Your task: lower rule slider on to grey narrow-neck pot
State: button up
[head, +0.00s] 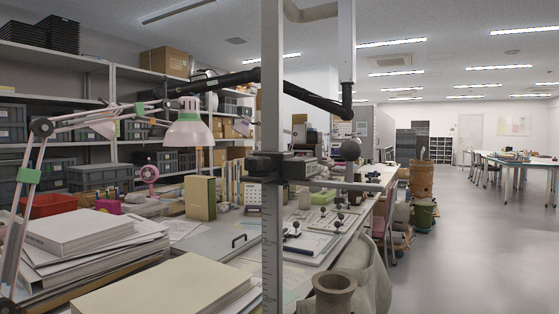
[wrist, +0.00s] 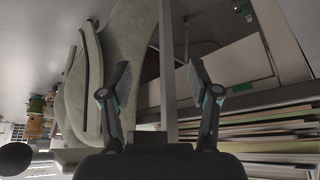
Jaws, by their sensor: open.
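In the head view a tall grey rule (head: 272,235) with graduation marks stands upright in the foreground. A dark slider (head: 300,168) is on it, with a flat arm (head: 345,184) reaching right. The grey-brown narrow-neck pot (head: 333,292) is below and right, cut off by the bottom edge; the slider's arm is well above its rim. In the wrist view my gripper (wrist: 160,76) is open, its fingers apart either side of a grey upright bar (wrist: 168,60), likely the rule. I cannot make out the slider or pot there, nor clearly pick out my gripper in the head view.
A cluttered bench holds stacked papers (head: 80,235), a book (head: 201,198) and small clamps on a board (head: 308,240). A pink desk lamp (head: 188,132) stands at left. Open floor (head: 470,250) lies right.

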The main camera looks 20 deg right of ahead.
aim_at(285, 169)
jog(key=z, duration=0.2)
jog(key=k, duration=1.15)
jog(key=z, duration=0.1)
